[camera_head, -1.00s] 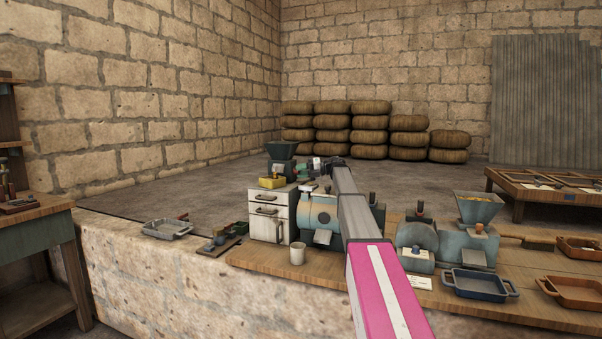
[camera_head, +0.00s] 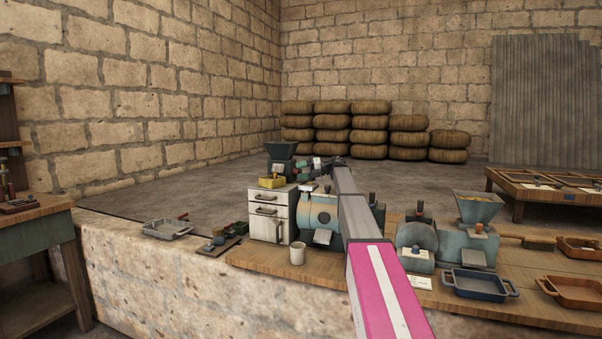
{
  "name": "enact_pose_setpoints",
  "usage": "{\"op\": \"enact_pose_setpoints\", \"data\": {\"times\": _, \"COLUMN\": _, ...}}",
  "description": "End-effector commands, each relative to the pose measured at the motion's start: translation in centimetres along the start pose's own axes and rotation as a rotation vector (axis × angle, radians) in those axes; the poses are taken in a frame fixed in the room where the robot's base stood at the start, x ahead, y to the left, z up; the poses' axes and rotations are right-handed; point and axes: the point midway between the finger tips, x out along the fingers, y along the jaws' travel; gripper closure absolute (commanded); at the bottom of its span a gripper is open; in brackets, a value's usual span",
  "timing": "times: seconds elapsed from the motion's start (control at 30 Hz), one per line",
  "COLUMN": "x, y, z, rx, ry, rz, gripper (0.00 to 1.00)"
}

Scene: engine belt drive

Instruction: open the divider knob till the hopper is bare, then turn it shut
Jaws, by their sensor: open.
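A small dark mill with a dark green hopper (camera_head: 281,150) stands on the white drawer cabinet (camera_head: 268,225) at centre left. A yellow tray (camera_head: 271,182) sits at its front. My gripper (camera_head: 302,166) is open beside the mill's right side, small in view; I cannot tell whether it touches anything. No knob can be made out on this mill, and the inside of its hopper is hidden. Another machine on the right has a grey-blue hopper (camera_head: 479,209) with orange-yellow grain (camera_head: 478,197) at its top and an orange knob (camera_head: 479,228) below.
My arm crosses the middle of the bench. A blue-grey drum machine (camera_head: 319,216), a white mug (camera_head: 297,254), a dark blue tray (camera_head: 477,284) and an orange-brown tray (camera_head: 576,290) stand on the bench. A grey tray (camera_head: 166,229) lies at the left on the stone ledge.

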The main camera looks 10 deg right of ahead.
Motion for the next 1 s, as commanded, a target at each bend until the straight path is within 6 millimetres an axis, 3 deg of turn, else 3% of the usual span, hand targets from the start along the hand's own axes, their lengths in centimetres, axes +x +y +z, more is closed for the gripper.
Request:
{"op": "enact_pose_setpoints", "data": {"times": 0.53, "x": -6.9, "y": 0.0, "z": 0.1, "rx": 0.000, "ry": -0.002, "rz": 0.000, "gripper": 0.46}}
{"op": "enact_pose_setpoints", "data": {"times": 1.0, "x": -6.7, "y": 0.8, "z": -0.6, "rx": -0.017, "ry": 0.003, "rz": 0.004, "gripper": 0.46}}
